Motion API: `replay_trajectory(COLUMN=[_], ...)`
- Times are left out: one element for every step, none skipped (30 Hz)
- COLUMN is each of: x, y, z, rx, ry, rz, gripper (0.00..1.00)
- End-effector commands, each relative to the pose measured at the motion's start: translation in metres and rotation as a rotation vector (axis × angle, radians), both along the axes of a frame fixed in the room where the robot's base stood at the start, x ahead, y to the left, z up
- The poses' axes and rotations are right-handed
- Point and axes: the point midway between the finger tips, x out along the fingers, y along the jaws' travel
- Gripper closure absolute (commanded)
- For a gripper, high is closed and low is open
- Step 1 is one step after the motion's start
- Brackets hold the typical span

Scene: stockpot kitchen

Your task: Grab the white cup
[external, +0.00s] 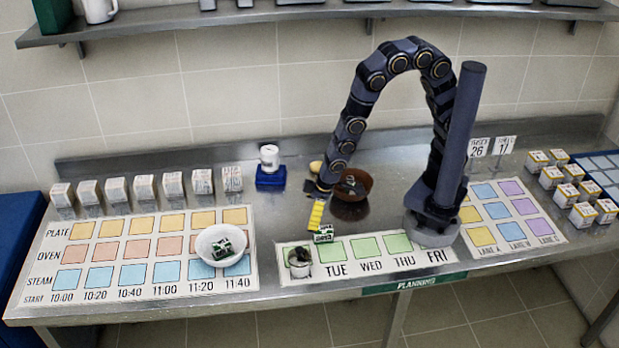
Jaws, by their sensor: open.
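A small white cup (269,158) stands upright on a blue block (271,179) towards the back of the counter, left of my arm. My gripper (316,215), with yellow showing at its end, points down over the counter, to the right of and nearer the camera than this cup. It is open and apart from the cup. A small pale vessel (301,270) with dark contents stands on the planning strip, below and left of my gripper. A green and white box (323,235) is just below my gripper; I cannot tell whether they touch.
A brown bowl (352,207) with a dark item stands close right of my gripper. A white bowl (221,240) holding a green box sits on the left chart (120,290). Several small cartons line the back left. A white mug (97,11) is on the upper shelf.

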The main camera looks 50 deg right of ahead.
Motion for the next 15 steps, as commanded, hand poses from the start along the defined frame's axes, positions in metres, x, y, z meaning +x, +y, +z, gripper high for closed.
replay_trajectory(x=[-0.011,-0.015,-0.02,-0.023,-0.026,-0.029,-0.03,-0.031,-0.031,-0.031,-0.03,-0.029,-0.029,-0.028,-0.026], y=[0.015,0.023,0.031,0.037,0.041,0.045,0.048,0.05,0.052,0.053,0.053,0.054,0.054,0.055,0.056], z=[-0.014,-0.019,-0.026,-0.03,-0.033,-0.036,-0.037,-0.038,-0.041,-0.042,-0.044,-0.048,-0.05,-0.053,-0.056], rx=[0.005,0.017,0.028,0.036,0.043,0.049,0.054,0.058,0.061,0.062,0.062,0.06,0.06,0.059,0.059], ry=[-0.012,-0.024,-0.035,-0.043,-0.049,-0.055,-0.059,-0.062,-0.065,-0.066,-0.066,-0.065,-0.065,-0.064,-0.064], rz=[0.046,0.064,0.086,0.099,0.111,0.122,0.127,0.132,0.136,0.136,0.136,0.135,0.135,0.134,0.134], gripper=[0.03,0.03,0.03,0.03,0.03,0.03,0.03,0.03,0.03,0.03,0.03,0.03,0.03,0.03,0.03])
